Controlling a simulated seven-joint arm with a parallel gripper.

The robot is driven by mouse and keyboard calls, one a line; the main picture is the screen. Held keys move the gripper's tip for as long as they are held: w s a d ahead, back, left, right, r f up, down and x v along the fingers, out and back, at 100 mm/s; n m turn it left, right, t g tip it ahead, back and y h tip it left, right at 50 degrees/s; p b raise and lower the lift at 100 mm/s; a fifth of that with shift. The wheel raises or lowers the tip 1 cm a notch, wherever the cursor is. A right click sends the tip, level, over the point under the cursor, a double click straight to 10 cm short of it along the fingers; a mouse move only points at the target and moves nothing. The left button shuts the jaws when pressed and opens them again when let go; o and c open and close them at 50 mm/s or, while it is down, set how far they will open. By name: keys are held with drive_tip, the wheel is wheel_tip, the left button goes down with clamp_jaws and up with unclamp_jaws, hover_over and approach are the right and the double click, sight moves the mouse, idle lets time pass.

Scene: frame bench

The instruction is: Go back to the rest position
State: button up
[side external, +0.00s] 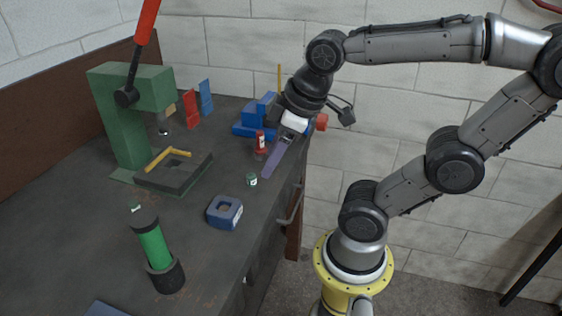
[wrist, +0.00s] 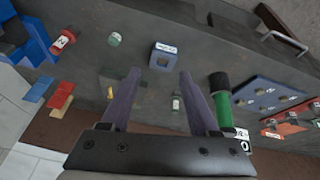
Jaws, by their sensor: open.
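My gripper (wrist: 160,73) has two purple fingers spread apart, with nothing held between them. In the side view my gripper (side external: 268,172) hangs above the bench's right edge, fingers pointing down and toward the front. A small red cylinder (side external: 260,145) stands close beside the fingers in that picture; whether they touch I cannot tell. A small green cylinder (side external: 252,179) is just below the fingertips in the picture. In the wrist view a blue block with a square hole (wrist: 163,47) lies beyond the fingertips.
A green press (side external: 118,130) with a red lever stands at the left. A dark tray (side external: 183,186) with a yellow piece is before it. Blue blocks (side external: 247,131) sit behind the gripper. A green cylinder (side external: 153,243) stands in a black cup. A handle (side external: 292,206) juts from the bench front.

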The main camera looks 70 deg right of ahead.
drive_tip(key=shift+s+a+f+m+t, duration=0.2)
drive_tip(key=shift+s+a+m, duration=0.1)
drive_tip(key=shift+s+m, duration=0.25)
drive_tip(key=shift+s+a+f+m+t, duration=0.2)
drive_tip(key=shift+s+a+m, duration=0.1)
drive_tip(key=shift+s+m, duration=0.25)
